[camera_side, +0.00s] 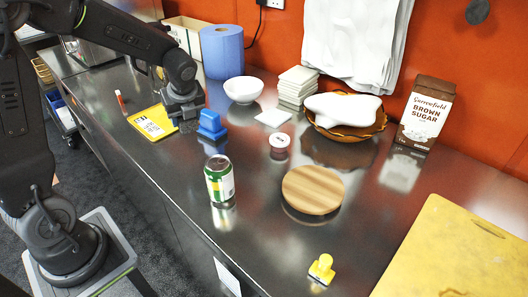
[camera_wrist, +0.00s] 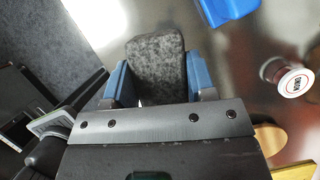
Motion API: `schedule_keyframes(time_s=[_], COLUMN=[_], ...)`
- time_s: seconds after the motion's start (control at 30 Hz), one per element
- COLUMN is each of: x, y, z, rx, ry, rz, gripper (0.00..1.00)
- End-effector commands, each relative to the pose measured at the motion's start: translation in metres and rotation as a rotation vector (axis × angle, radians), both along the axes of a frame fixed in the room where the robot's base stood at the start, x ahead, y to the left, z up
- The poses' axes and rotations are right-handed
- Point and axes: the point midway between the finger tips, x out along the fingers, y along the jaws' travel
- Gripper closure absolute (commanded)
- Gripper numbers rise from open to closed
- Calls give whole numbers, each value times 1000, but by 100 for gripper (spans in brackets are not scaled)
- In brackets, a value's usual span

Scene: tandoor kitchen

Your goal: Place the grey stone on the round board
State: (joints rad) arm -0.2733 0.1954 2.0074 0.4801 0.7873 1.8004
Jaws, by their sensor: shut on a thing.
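The grey stone (camera_wrist: 156,68) is a dark, speckled block with rounded edges. My gripper (camera_wrist: 158,85) is shut on it, with a blue finger on either side of the stone. In the side view my gripper (camera_side: 184,110) is low over the far left part of the counter, beside a yellow card; I cannot tell whether the stone touches the counter. The round board (camera_side: 312,190) is a wooden disc with nothing on it, well to the right of my gripper. A part of it shows at the lower right of the wrist view (camera_wrist: 269,138).
A blue block-like object (camera_side: 211,124) stands just right of my gripper. A green and white can (camera_side: 219,179) and a small tub (camera_side: 279,142) stand near the board. A yellow stamp (camera_side: 322,268) is in front; a yellow cutting board (camera_side: 450,255) lies right. A white bowl (camera_side: 243,89) stands behind.

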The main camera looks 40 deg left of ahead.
Motion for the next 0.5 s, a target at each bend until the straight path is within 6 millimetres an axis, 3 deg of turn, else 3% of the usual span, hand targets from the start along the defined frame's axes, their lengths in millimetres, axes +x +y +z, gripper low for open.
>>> schedule_keyframes(time_s=[0.17,0.27,0.5], x=[19,42,91], y=[-20,-50,-147], z=[4,9,23], rx=[-3,-7,-8], ry=[0,1,3], rz=[-99,-238,-630], gripper=[77,77,77])
